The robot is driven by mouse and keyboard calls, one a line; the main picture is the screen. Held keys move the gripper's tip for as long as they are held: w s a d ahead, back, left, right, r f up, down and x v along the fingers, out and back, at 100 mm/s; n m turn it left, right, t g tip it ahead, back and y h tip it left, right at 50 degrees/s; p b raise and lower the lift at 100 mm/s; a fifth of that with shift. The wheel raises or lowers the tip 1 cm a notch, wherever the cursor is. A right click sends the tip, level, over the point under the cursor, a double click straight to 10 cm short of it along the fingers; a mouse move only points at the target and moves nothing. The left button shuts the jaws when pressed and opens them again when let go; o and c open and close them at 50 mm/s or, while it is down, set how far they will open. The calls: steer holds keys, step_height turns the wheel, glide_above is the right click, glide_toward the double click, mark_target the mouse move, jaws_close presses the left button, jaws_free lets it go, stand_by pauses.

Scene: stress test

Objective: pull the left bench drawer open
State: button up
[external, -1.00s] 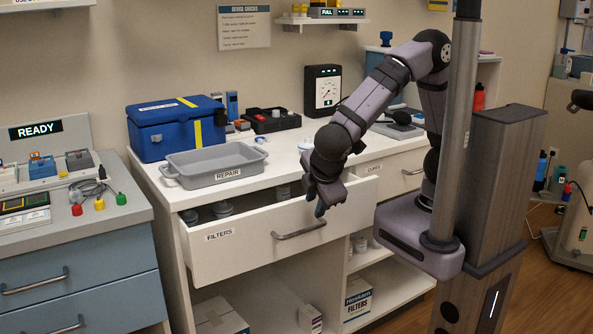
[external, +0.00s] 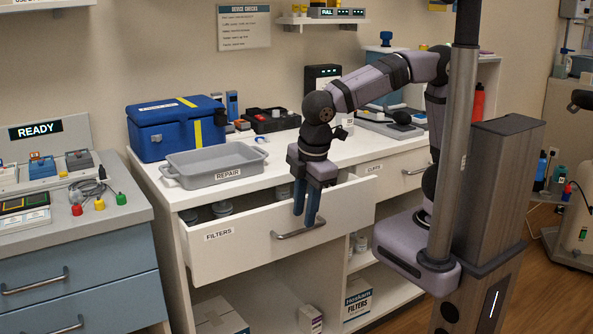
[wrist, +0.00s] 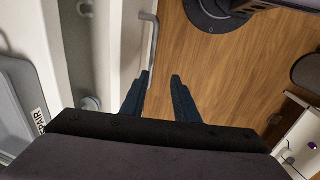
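The left bench drawer, labelled FILTERS (external: 240,243), stands pulled out from the white bench, with several grey jars inside. Its grey bar handle (external: 285,235) is on the front panel; it also shows in the wrist view (wrist: 152,42). My gripper (external: 305,220) points down at the front panel, near the handle. In the wrist view my gripper (wrist: 160,76) is open, with the floor visible between its fingers. The handle passes close to the left finger, which hides part of it. I see nothing between the fingers.
A grey REPAIR tray (external: 215,166) and a blue case (external: 176,128) stand on the bench top. A second drawer labelled CUPS (external: 375,168) is to the right. Open shelves with boxes (external: 357,298) lie below. Wooden floor (wrist: 225,75) is clear in front.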

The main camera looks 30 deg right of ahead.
steer(key=f, duration=0.4)
steer(key=shift+w+d+f+b, duration=0.1)
steer(key=shift+w+f+b, duration=0.25)
steer(key=shift+w+f, duration=0.05)
